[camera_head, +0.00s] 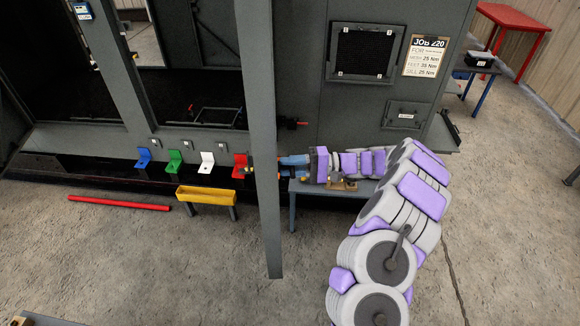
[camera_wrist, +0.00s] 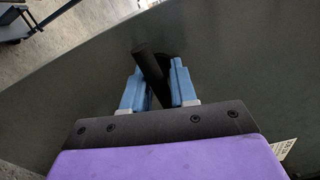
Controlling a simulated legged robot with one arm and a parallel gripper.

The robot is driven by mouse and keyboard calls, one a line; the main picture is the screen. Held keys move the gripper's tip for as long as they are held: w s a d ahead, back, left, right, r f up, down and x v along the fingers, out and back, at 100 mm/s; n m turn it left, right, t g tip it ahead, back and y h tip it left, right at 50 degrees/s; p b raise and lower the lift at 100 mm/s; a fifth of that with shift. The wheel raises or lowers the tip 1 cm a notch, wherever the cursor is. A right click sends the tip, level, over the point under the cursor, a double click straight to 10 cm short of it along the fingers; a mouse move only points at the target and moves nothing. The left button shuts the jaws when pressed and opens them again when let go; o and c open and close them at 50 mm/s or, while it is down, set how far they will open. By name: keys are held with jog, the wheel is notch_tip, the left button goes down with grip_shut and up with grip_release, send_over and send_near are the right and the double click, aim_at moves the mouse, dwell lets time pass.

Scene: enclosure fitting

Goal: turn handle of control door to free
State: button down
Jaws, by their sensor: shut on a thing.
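My gripper (camera_head: 282,161) reaches left, low in front of the grey enclosure, beside a tall narrow grey upright (camera_head: 262,120). In the wrist view its two blue fingers (camera_wrist: 156,88) are closed around a black bar-shaped handle (camera_wrist: 151,68). The handle stands tilted against a broad dark grey panel (camera_wrist: 235,65). In the head view the handle is not clearly visible near the fingertips and the upright. I cannot tell whether the upright is the control door seen edge-on, nor whether the handle is at free.
Blue, green, white and red brackets (camera_head: 206,161) line the enclosure sill. A yellow tray (camera_head: 207,195) and a red bar (camera_head: 119,203) lie in front. A small grey table (camera_head: 304,187) is under my forearm. A red table (camera_head: 512,17) stands at the back right. The concrete floor in front is mostly clear.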

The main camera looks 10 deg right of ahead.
jog(key=c, duration=1)
grip_release()
jog(key=shift+f, duration=0.15)
jog(key=d+p, duration=0.3)
jog(key=d, duration=0.2)
jog(key=s+d+p, duration=0.1)
jog(key=d+p, duration=0.3)
jog(key=d, duration=0.2)
jog(key=s+d+p, duration=0.1)
jog(key=d+p, duration=0.2)
jog(key=d, duration=0.3)
jog(key=shift+s+d, duration=0.1)
jog(key=shift+d, duration=0.1)
